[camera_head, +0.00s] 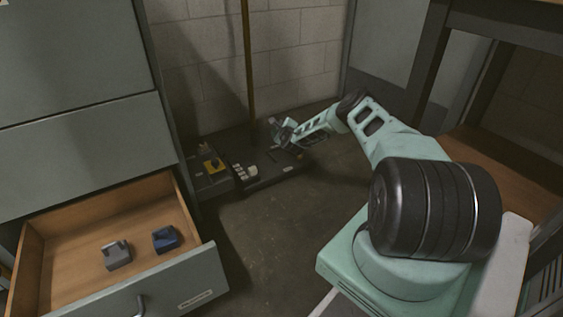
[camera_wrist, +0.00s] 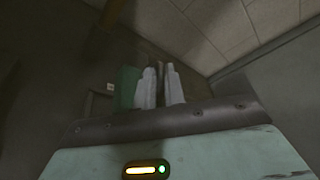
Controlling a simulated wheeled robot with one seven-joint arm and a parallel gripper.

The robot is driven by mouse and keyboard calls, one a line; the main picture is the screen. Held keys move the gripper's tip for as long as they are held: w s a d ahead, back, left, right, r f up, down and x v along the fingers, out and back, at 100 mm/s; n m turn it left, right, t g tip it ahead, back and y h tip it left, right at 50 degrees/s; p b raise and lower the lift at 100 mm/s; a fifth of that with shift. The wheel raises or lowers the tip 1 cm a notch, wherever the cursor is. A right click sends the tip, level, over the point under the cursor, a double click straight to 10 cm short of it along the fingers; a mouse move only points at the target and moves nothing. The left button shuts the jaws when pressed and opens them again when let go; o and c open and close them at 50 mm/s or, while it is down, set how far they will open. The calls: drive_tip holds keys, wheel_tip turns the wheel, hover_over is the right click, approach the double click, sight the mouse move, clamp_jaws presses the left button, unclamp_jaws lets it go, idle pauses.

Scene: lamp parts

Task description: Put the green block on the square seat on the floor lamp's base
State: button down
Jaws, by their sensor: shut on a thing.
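The green block (camera_wrist: 126,88) shows in the wrist view at the left finger of my gripper (camera_wrist: 160,88). The fingers are close together and shut on it; the gripped part is largely hidden. In the head view my gripper (camera_head: 284,134) is low, over the far side of the lamp's dark base (camera_head: 272,172). I cannot make out the green block there. The floor lamp's thin pole (camera_head: 248,62) rises behind the base near the wall. The square seat is too dark and small to tell. Whether the block touches the base cannot be told.
An open drawer (camera_head: 208,270) at the left holds a grey block (camera_head: 116,256) and a blue block (camera_head: 165,239). A yellow block (camera_head: 213,165) sits on a grey unit left of the base. A pale part (camera_head: 239,172) is on the base's left. The floor in front is clear.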

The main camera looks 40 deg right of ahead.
drive_tip(key=shift+d+f+b, duration=0.2)
drive_tip(key=shift+d+b, duration=0.15)
wheel_tip(320, 180, down, 10)
drive_tip(key=b, duration=0.9)
drive_tip(key=shift+r, duration=0.25)
drive_tip(key=c, duration=1.8)
unclamp_jaws()
drive_tip(key=shift+a+f, duration=0.1)
drive_tip(key=shift+f, duration=0.15)
drive_tip(key=o, duration=0.3)
